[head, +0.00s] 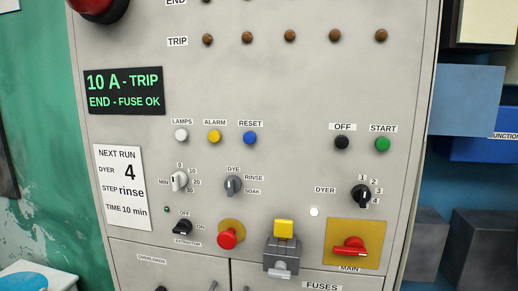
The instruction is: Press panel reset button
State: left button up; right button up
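The panel (290,85) is a light grey cabinet front that fills the middle of the head view. The reset button is a small round blue button (250,138) under the label RESET. It sits at the right end of a row with a white LAMPS button (181,135) and a yellow ALARM button (214,136). Nothing covers the blue button. Neither of my grippers shows in the head view.
A black OFF button (342,143) and green START button (382,144) sit to the right. Below are several knobs, a red mushroom button (227,238), a yellow-topped grey device (283,250) and a red MAIN switch (349,246). A dark display (124,91) reads 10 A - TRIP.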

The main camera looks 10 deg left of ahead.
aim_at(249, 138)
jog(key=u, duration=0.2)
jog(key=k, duration=0.45)
jog(key=u, duration=1.05)
jog(key=i, duration=0.7)
jog(key=z, duration=0.95)
jog(key=i, duration=0.4)
jog(key=z, duration=0.4)
